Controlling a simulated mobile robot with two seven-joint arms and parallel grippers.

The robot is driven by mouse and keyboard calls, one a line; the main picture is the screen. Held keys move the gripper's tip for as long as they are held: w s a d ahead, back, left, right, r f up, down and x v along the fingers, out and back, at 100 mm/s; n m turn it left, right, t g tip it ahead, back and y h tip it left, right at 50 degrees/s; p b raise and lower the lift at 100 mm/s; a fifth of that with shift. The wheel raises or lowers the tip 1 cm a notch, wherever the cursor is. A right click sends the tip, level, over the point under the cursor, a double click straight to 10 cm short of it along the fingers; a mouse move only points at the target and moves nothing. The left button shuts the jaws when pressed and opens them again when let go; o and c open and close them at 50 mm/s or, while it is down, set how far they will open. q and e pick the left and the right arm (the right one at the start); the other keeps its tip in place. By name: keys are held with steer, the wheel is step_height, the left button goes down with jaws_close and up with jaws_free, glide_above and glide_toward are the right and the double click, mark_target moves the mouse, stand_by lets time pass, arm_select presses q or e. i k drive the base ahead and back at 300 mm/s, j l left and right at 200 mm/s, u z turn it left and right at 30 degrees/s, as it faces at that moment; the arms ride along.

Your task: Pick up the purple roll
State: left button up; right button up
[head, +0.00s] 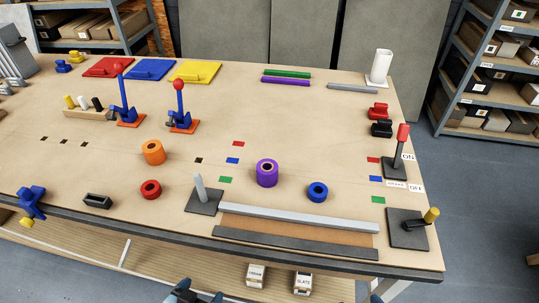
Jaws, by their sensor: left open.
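My left gripper (194,295) shows only in part at the bottom edge, below the bench's front edge. It is open and well apart from the roll. My right gripper does not show.
An orange roll (153,152), a red ring (151,189) and a blue ring (317,191) lie around it. A grey post on a dark plate (203,199) and a long grey bar (300,217) stand in front. Red-knobbed levers (181,112) stand behind left.

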mark_target(267, 173)
steer(key=j+u, duration=0.3)
steer(key=u, duration=0.15)
steer(key=j+u, duration=0.45)
steer(key=k+l, duration=0.05)
steer(key=l, duration=0.05)
